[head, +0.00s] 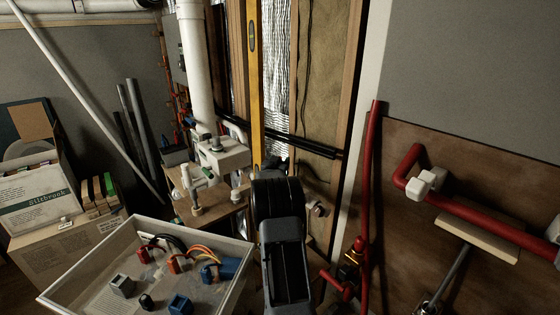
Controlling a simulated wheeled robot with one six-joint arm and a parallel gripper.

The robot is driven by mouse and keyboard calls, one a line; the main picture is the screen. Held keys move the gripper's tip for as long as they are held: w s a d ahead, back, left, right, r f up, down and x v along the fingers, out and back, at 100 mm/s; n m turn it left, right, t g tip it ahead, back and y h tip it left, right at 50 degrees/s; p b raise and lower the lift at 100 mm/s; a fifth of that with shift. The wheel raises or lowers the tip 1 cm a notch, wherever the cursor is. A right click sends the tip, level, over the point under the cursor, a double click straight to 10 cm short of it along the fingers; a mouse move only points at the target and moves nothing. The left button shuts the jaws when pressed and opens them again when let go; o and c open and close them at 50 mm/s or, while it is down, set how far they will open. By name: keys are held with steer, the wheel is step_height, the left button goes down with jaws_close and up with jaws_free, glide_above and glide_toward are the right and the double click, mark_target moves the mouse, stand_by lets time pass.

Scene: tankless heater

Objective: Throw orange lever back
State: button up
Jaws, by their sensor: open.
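My arm reaches up from the bottom middle, and my gripper (274,163) is a small dark shape at its far end, in front of the wall studs. Its fingers are mostly hidden by my own wrist; it appears open, and I see nothing held. I cannot clearly make out an orange lever. A red valve with a yellow part (352,254) sits low to the right of my arm, with a red handle (336,284) below it. White valve fittings (218,155) stand on a small wooden bench left of my gripper.
A white tray (88,270) with connectors and cables is at the lower left. A yellow level (254,80) stands upright behind my gripper. Red pipe (374,160) runs down at right, by a brown board (480,180). A black pipe (310,148) crosses the studs.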

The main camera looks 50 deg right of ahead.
steer(key=shift+d, duration=0.1)
jaws_close()
stand_by(0.5)
